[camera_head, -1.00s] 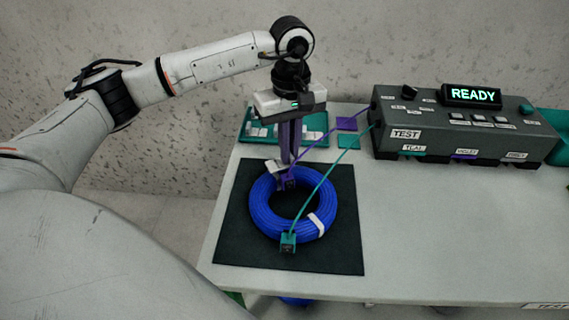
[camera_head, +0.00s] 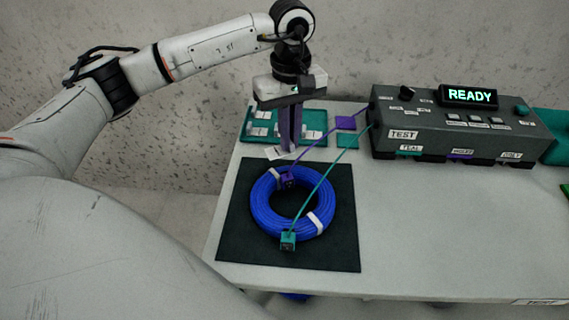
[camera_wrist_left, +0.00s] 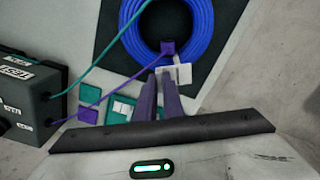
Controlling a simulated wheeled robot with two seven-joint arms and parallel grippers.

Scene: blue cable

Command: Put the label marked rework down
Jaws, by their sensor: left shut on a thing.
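My left gripper (camera_head: 288,152) is shut on a small white label (camera_head: 274,153), just beyond the back edge of the black mat (camera_head: 342,255). In the wrist view the label (camera_wrist_left: 184,73) shows at the fingertips (camera_wrist_left: 164,72); its writing cannot be read. The blue cable coil (camera_head: 262,220) lies on the mat with white bands at its upper left and lower right. A purple clip (camera_head: 287,181) and a teal clip (camera_head: 288,241) sit on it, each with a lead. My right gripper is not in view.
A teal tray (camera_head: 318,116) with several white labels stands behind the gripper. Purple (camera_head: 346,123) and teal (camera_head: 348,141) squares lie beside it. A grey tester (camera_head: 450,128) reads READY at the right.

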